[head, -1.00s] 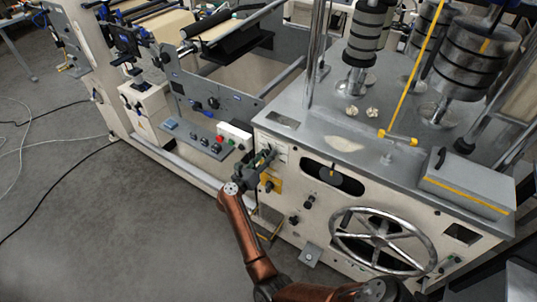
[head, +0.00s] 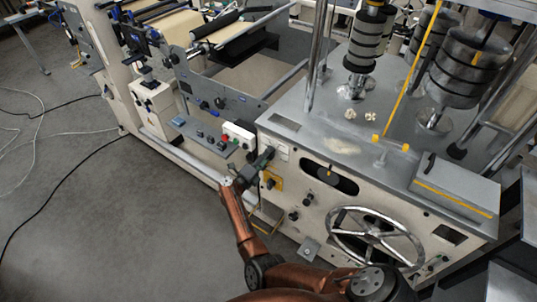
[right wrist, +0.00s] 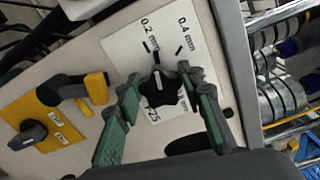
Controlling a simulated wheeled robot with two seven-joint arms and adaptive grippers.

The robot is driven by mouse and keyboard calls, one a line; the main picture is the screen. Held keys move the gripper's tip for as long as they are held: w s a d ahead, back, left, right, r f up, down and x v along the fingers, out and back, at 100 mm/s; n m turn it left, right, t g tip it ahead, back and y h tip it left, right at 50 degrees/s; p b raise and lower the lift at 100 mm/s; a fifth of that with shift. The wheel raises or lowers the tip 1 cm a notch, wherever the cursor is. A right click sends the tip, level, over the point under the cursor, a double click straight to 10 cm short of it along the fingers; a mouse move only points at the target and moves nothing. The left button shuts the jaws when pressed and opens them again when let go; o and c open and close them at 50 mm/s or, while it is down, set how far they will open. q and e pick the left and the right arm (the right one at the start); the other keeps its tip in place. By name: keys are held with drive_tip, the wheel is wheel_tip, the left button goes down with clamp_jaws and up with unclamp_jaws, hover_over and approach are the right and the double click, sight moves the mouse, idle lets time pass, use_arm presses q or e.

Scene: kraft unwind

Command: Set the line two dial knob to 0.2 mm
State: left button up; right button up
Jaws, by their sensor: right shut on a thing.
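The dial knob (right wrist: 158,88) is black with several lobes, on a white plate (right wrist: 190,50) on the machine's cream panel. The plate reads 0.2 mm at upper left of the knob and 0.4 mm at upper right; another label below is partly covered. A light mark on the knob lies near its top, between these two labels; its exact setting is hard to tell. My right gripper (right wrist: 160,84) is shut on the knob, one green finger on each side. In the head view, my right gripper (head: 259,162) is at the panel and hides the knob. My left gripper is not in view.
A yellow plate with a black switch (right wrist: 33,131) and a yellow-tipped lever (right wrist: 95,88) sit left of my fingers. In the head view, a spoked handwheel (head: 375,238) is to the right and a button console (head: 205,135) to the left. Open floor lies at left.

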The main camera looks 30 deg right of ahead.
drive_tip(key=shift+n+p, duration=0.4)
drive_tip(key=shift+n, duration=0.9)
drive_tip(key=o, duration=1.2)
drive_tip(key=shift+f, duration=0.1)
drive_tip(key=shift+c, duration=0.2)
